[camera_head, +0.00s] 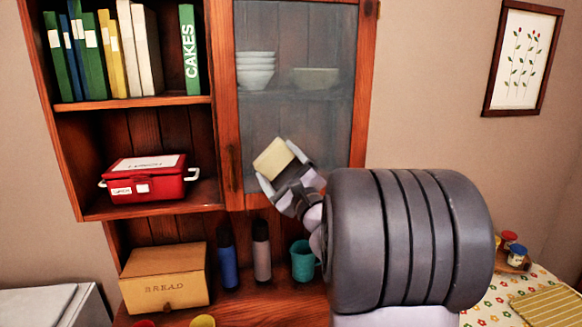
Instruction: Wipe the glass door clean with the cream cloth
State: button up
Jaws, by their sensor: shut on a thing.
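The glass door (300,110) is the wood-framed, closed door on the right of the upper cabinet. Its pane looks hazy grey, and stacked bowls show through it. My gripper (281,165) is shut on the cream cloth (272,158), which looks like a folded, block-shaped pad. The cloth is in front of the lower left part of the pane, near the door's left frame. I cannot tell whether it touches the glass. My arm hides the lower right of the door.
Open shelves left of the door hold books (105,50) and a red box (150,178). Below stand a bread box (165,278), a blue bottle (228,262), a pinkish bottle (262,252) and a teal mug (303,261). A framed picture (522,60) hangs at right above a flowered tablecloth (490,314).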

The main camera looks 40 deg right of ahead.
aim_at(273, 152)
jog(key=shift+w+a, duration=0.25)
jog(key=shift+a, duration=0.1)
notch_tip(273, 152, up, 3)
jog(key=shift+r+p, duration=0.1)
jog(key=shift+p, duration=1.1)
jog(key=shift+s+d, duration=0.2)
jog(key=shift+d, duration=0.1)
jog(key=shift+s+d+f+b, duration=0.1)
jog(key=shift+s+d+b, duration=0.25)
jog(key=shift+s+d, duration=0.8)
jog(key=shift+s+d+f+b, duration=0.1)
jog(key=shift+s+d+b, duration=0.4)
jog(key=shift+d, duration=1.2)
jog(key=shift+s+d+f+b, duration=0.1)
jog(key=shift+s+d+b, duration=0.1)
jog(key=shift+s+d, duration=1)
jog(key=shift+w+d, duration=0.25)
jog(key=shift+a+r, duration=0.1)
jog(key=shift+r, duration=0.05)
jog(key=shift+w+a+b, duration=0.6)
jog(key=shift+w+a, duration=0.35)
jog(key=shift+a, duration=0.55)
jog(key=shift+w+a+b, duration=0.55)
jog(key=shift+w+a, duration=0.35)
jog(key=shift+a, duration=0.6)
jog(key=shift+w+a+b, duration=0.6)
jog(key=shift+w+a, duration=0.35)
jog(key=shift+a, duration=0.55)
